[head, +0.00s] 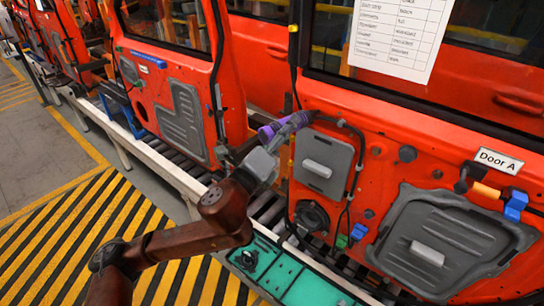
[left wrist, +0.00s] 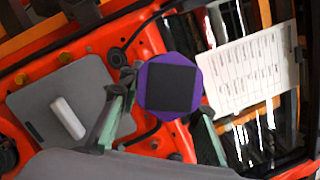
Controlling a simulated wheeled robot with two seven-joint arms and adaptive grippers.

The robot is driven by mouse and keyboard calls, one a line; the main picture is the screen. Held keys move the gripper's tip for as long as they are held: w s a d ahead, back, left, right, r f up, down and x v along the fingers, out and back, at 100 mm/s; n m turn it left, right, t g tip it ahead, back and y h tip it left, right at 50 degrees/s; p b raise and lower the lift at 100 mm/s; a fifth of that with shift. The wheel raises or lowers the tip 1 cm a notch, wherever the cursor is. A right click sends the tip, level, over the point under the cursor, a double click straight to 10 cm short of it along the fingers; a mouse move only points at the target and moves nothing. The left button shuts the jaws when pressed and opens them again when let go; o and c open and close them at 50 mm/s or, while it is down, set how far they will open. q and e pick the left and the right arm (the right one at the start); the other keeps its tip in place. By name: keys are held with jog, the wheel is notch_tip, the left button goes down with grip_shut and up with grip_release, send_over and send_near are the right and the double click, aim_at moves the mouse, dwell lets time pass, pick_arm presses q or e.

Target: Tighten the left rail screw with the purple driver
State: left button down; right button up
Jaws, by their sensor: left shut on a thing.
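The purple driver (head: 268,132) is held in my left gripper (head: 290,124), in front of the upper left part of the red door marked Door A. In the left wrist view the driver (left wrist: 170,85) shows end-on, as a purple rim around a dark square, between the two fingers. My left gripper is shut on it. The driver's tip is hidden, and I cannot tell whether it touches anything. I cannot make out the left rail screw. My right gripper is not in view.
Door A (head: 395,130) carries a grey cover with a pale handle (head: 324,165) and a larger grey panel (head: 450,240). Orange (head: 486,190) and blue (head: 516,206) parts sit at its right. A green tray (head: 305,287) lies below. Striped floor (head: 60,240) is at left.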

pick_arm(q)
jog(key=s+d+r+m+t+p, duration=0.15)
jog(key=s+r+p, duration=0.25)
jog(key=r, duration=1.1)
jog(key=s+d+r+m+p, duration=0.15)
jog(key=s+r+p, duration=0.25)
jog(key=r, duration=1.1)
jog(key=s+d+r+m+p, duration=0.1)
jog(key=s+r+m+p, duration=0.25)
jog(key=r, duration=1.15)
jog(key=shift+n, duration=0.35)
jog(key=shift+w+d+p, duration=0.3)
jog(key=shift+w+d, duration=0.25)
jog(key=shift+w, duration=0.25)
jog(key=shift+w+d+p, duration=0.3)
jog(key=shift+w+d, duration=0.25)
jog(key=shift+w, duration=0.2)
jog(key=shift+w+d+p, duration=0.3)
jog(key=shift+w+d, duration=0.25)
jog(key=shift+w, duration=0.25)
jog(key=shift+w+d+t+p, duration=0.3)
jog(key=shift+w+d, duration=0.2)
jog(key=shift+w, duration=0.25)
jog(key=shift+s, duration=0.1)
